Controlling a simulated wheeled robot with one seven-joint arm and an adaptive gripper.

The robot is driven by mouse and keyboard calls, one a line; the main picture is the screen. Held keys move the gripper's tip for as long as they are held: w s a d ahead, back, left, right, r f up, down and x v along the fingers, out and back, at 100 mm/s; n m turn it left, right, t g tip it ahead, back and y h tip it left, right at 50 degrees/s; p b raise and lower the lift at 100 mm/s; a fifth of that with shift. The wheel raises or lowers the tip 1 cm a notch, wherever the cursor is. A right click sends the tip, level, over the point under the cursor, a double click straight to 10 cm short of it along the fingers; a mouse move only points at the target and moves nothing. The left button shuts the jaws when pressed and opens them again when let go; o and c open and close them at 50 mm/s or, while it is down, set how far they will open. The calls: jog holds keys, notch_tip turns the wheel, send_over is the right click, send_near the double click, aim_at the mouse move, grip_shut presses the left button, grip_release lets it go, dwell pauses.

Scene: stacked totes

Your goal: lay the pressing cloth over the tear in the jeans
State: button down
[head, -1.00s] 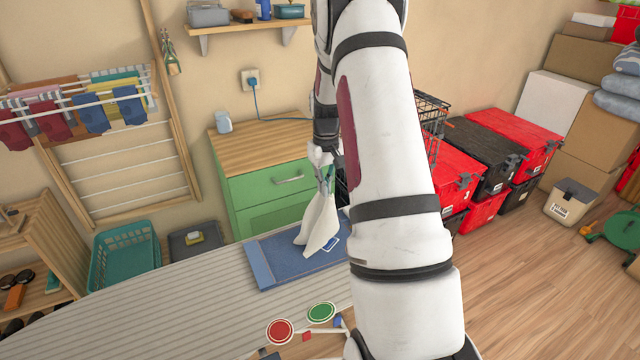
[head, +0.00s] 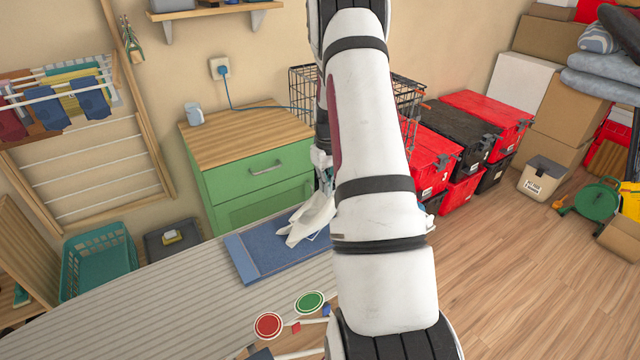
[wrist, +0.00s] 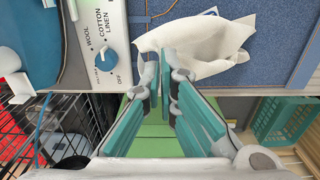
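The pressing cloth (head: 308,219) is white and hangs crumpled from my gripper, its lower part resting on the blue jeans (head: 255,262). In the wrist view the cloth (wrist: 205,45) bunches at the fingertips over the jeans (wrist: 288,38). My gripper (wrist: 165,58) has its teal fingers close together, and they look shut on the cloth's edge. In the head view my arm hides most of the gripper and the right end of the jeans. The tear cannot be made out; the cloth or arm may cover it.
The jeans lie on a grey striped ironing board (head: 150,312). A panel with a blue fabric dial (wrist: 106,58) is left of the cloth in the wrist view. Red (head: 268,325) and green (head: 310,302) discs are at the near edge. A green cabinet (head: 262,180) stands behind.

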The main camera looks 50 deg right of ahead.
jog(key=shift+s+d+f+b, duration=0.25)
jog(key=shift+d+f+b, duration=0.4)
jog(key=shift+f, duration=0.65)
jog(key=shift+s+d+f+b, duration=0.25)
jog(key=shift+d+f+b, duration=0.1)
jog(key=shift+d+f, duration=0.8)
jog(key=shift+s+d+f+b, duration=0.25)
jog(key=shift+d+f+b, duration=0.35)
jog(key=shift+f, duration=0.8)
jog(key=c, duration=2.3)
grip_release()
jog(key=o, duration=0.5)
jog(key=o, duration=0.6)
jog(key=o, duration=0.7)
jog(key=shift+r, duration=0.1)
